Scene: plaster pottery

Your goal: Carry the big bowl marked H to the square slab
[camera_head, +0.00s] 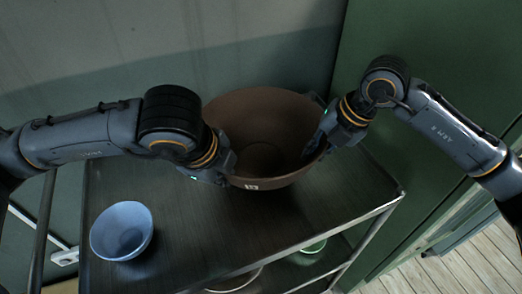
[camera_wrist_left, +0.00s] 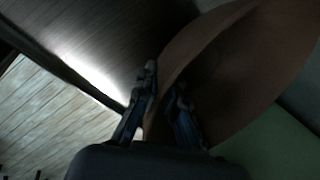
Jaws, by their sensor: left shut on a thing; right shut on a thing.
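The big brown bowl (camera_head: 262,120) is at the back of the dark shelf top in the head view. A small pale label shows low on its front, but I cannot read its letter. My left gripper (camera_head: 222,165) is shut on the bowl's left front rim. My right gripper (camera_head: 322,135) is shut on its right rim. In the left wrist view the bowl (camera_wrist_left: 235,60) has its wall between the fingers of my left gripper (camera_wrist_left: 165,115). I cannot tell whether the bowl touches the shelf top. No square slab is in view.
A small light-blue bowl (camera_head: 121,231) stands at the front left of the shelf top (camera_head: 190,230). A green dish (camera_head: 314,246) and another pale rim (camera_head: 233,281) show on a lower level. A green cabinet (camera_head: 430,60) is close on the right. Wood floor (camera_head: 470,270) lies at lower right.

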